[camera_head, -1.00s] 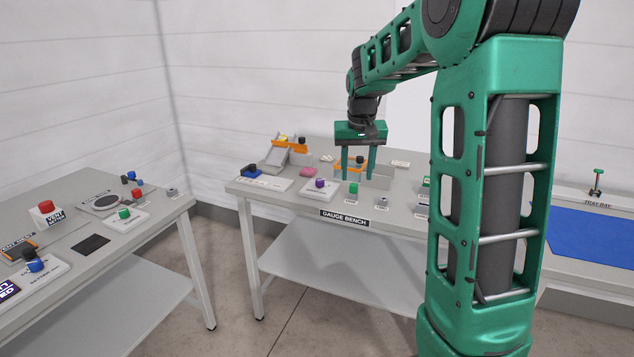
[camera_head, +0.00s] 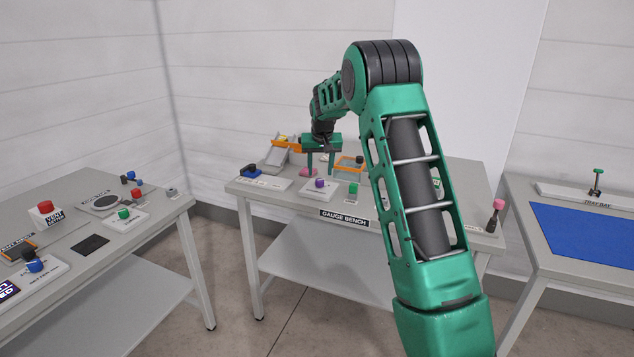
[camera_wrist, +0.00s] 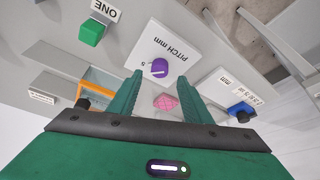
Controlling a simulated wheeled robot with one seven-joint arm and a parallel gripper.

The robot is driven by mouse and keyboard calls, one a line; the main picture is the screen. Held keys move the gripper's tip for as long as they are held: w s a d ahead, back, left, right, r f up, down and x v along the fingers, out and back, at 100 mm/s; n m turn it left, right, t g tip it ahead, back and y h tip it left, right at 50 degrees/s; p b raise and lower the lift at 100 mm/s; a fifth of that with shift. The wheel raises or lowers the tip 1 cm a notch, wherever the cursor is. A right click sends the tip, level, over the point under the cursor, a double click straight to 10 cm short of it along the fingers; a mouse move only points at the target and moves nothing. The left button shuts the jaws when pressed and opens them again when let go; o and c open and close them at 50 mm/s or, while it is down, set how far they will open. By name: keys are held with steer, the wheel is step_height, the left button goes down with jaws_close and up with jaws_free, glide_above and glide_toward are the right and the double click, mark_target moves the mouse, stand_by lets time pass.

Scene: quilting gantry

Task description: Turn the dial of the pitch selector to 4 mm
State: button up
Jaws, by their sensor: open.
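The pitch selector is a pale plate marked "PITCH mm" with a purple dial (camera_wrist: 159,68) that has a light pointer line. A "5" shows beside the dial in the wrist view; other scale marks are too small to read or hidden. In the head view the purple dial (camera_head: 320,183) stands on its plate at the front of the gauge bench (camera_head: 290,204). My gripper (camera_head: 320,172) is open and empty, behind the dial and above the bench. In the wrist view my two green fingers (camera_wrist: 158,90) are apart, with the dial beyond their tips, not touched.
A pink block (camera_wrist: 166,102) lies between the fingers' lines in the wrist view. A green button (camera_head: 353,188) stands right of the dial, a blue knob (camera_head: 250,169) left. Orange-edged holders (camera_head: 349,163) stand behind. A pink-topped lever (camera_head: 497,207) is at the bench's right end.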

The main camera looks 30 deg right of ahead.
mark_target(320, 180)
steer(key=shift+x, duration=2.75)
